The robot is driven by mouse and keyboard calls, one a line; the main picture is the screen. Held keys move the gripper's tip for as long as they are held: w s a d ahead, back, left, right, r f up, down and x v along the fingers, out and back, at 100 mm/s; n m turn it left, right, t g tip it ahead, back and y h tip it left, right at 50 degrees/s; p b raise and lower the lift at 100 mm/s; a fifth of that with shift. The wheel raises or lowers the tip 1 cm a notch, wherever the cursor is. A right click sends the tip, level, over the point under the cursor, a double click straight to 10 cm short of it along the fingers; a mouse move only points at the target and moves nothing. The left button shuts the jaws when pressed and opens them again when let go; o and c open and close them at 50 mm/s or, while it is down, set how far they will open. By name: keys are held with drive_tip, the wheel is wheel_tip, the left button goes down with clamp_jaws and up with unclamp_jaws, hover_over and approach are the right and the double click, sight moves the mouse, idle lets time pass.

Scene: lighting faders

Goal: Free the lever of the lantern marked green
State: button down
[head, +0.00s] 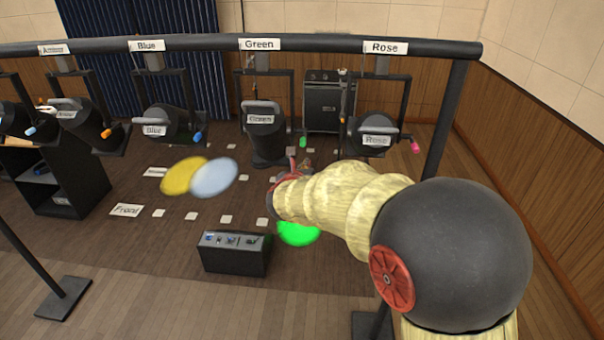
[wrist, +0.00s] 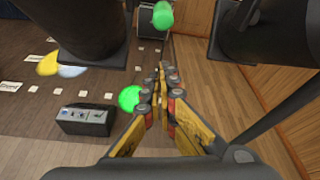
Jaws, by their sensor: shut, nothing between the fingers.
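The lantern marked Green (head: 266,140) hangs from the overhead bar, a dark can in a yoke with its label on the front. Its lever ends in a green knob (head: 303,142) at the can's right side. The green knob also shows at the top of the wrist view (wrist: 162,14). My gripper (head: 303,166) is just below and close to this knob in the head view. In the wrist view my gripper (wrist: 163,72) is shut and empty, its fingertips below the knob in the picture and apart from it. I cannot tell whether anything holds the lever.
The lantern marked Rose (head: 374,137) hangs close on the right, and the one marked Blue (head: 172,125) on the left. The bar (head: 330,46) runs above. A black control box (head: 235,255) stands on the floor beside a green light pool (head: 298,234).

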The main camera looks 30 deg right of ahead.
drive_tip(key=r, duration=0.2)
drive_tip(key=r+p, duration=0.1)
drive_tip(key=r, duration=0.1)
drive_tip(key=shift+w+a, duration=0.15)
drive_tip(key=shift+a, duration=0.25)
drive_tip(key=shift+r+p, duration=0.2)
drive_tip(key=shift+p, duration=0.2)
